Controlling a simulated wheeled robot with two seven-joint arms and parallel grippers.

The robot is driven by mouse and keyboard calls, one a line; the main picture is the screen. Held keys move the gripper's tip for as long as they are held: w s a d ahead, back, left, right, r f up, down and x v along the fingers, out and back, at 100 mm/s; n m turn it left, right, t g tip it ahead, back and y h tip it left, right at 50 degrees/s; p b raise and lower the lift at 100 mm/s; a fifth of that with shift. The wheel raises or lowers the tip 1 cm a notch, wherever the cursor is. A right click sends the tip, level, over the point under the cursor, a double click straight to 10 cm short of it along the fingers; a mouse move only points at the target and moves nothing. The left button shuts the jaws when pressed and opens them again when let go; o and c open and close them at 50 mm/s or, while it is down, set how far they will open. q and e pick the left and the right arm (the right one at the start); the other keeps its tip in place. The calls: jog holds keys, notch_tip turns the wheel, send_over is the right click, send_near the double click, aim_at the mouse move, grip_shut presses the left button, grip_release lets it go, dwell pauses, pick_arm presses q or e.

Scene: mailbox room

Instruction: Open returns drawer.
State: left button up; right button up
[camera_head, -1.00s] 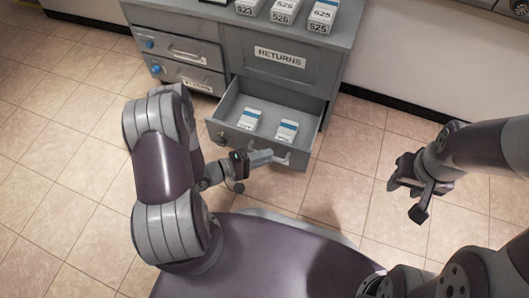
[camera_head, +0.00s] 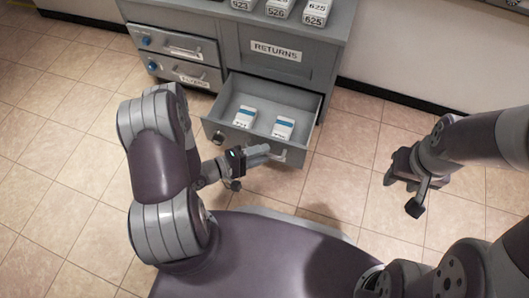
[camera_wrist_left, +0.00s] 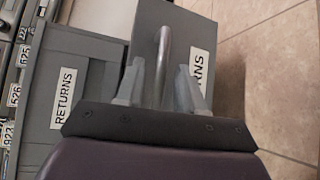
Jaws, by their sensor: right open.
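The returns drawer (camera_head: 298,158) stands pulled out of the grey cabinet, with its inside showing. Two small white-and-blue boxes, one on the left (camera_head: 244,117) and one on the right (camera_head: 283,127), lie in it. My left gripper (camera_head: 268,150) is at the drawer's front. In the left wrist view, the fingers of my left gripper (camera_wrist_left: 160,78) stand apart on either side of the drawer's bar handle (camera_wrist_left: 164,45), with gaps visible beside the bar. A partly hidden label (camera_wrist_left: 200,65) is on the drawer front. My right gripper (camera_head: 402,192) is open and empty above the floor at right.
The cabinet's upper panel carries a "RETURNS" label (camera_head: 276,51). Closed drawers with blue knobs (camera_head: 150,41) are at its left. Several white numbered boxes (camera_head: 279,8) stand on top. The tiled floor (camera_head: 345,150) right of the drawer is clear.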

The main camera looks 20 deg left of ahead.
pick_arm(q)
jog(key=shift+o, duration=1.4)
notch_tip(320, 180, up, 5)
jog(key=p, duration=0.4)
jog(key=shift+r, duration=0.15)
jog(key=o, duration=0.4)
jog(key=d, duration=0.1)
jog(key=d+r+p, duration=0.2)
jog(key=d, duration=0.1)
jog(key=shift+s+d, duration=0.1)
jog(key=shift+s, duration=0.25)
jog(key=shift+s+d+r+p, duration=0.1)
jog(key=shift+d+r+p, duration=0.35)
jog(key=shift+d, duration=0.2)
jog(key=shift+s+d+r+p, duration=0.1)
jog(key=shift+d+r+p, duration=0.35)
jog(key=shift+d, duration=0.15)
jog(key=c, duration=0.7)
jog(key=d, duration=0.1)
jog(key=d+r+p, duration=0.1)
jog(key=d, duration=0.3)
jog(key=shift+s+r+p, duration=0.4)
jog(key=shift+a, duration=0.1)
